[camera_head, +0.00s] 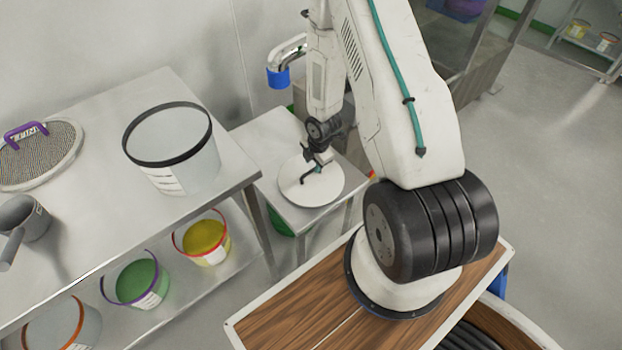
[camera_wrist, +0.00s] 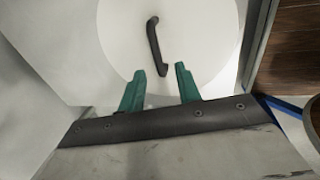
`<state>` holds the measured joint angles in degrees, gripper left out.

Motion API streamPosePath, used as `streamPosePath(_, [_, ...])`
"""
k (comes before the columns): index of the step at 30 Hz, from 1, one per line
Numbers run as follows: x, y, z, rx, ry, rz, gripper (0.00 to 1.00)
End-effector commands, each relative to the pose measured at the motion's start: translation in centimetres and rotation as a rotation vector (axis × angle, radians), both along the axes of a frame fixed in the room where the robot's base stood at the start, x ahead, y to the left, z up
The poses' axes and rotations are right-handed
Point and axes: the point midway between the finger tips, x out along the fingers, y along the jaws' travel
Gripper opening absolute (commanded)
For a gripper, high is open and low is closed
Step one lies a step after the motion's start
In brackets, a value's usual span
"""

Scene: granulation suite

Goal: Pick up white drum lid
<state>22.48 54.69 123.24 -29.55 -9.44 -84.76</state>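The white drum lid (camera_head: 325,190) is a flat round disc with a dark bar handle. It lies on a small steel table (camera_head: 262,137) beside the larger bench. In the wrist view the lid (camera_wrist: 205,50) fills the upper middle, with its black handle (camera_wrist: 154,45) standing just beyond my fingers. My gripper (camera_head: 313,168) is over the lid, near the handle. In the wrist view my gripper (camera_wrist: 160,80) has two green fingertips apart with nothing between them. The handle's near end lies close to the gap. Height above the lid is hard to tell.
A larger steel bench (camera_head: 105,200) at left bears a clear drum with a black rim (camera_head: 170,150), a sieve (camera_head: 40,155) and a grey scoop (camera_head: 25,220). Several colour-rimmed buckets stand on its lower shelf. A wall is behind the small table. Open floor lies at right.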

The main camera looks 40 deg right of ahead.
Motion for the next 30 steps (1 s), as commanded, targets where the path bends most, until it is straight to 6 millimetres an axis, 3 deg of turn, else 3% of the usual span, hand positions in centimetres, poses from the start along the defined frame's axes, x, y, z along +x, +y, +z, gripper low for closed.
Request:
streamPosePath(15, [1.6, 0.0, -6.3, 0.001, 0.002, 0.001, 0.34])
streamPosePath(26, [1.9, 0.0, -7.3, 0.000, 0.000, 0.001, 0.34])
streamPosePath(30, [1.9, 0.0, -7.3, 0.000, 0.001, 0.001, 0.00])
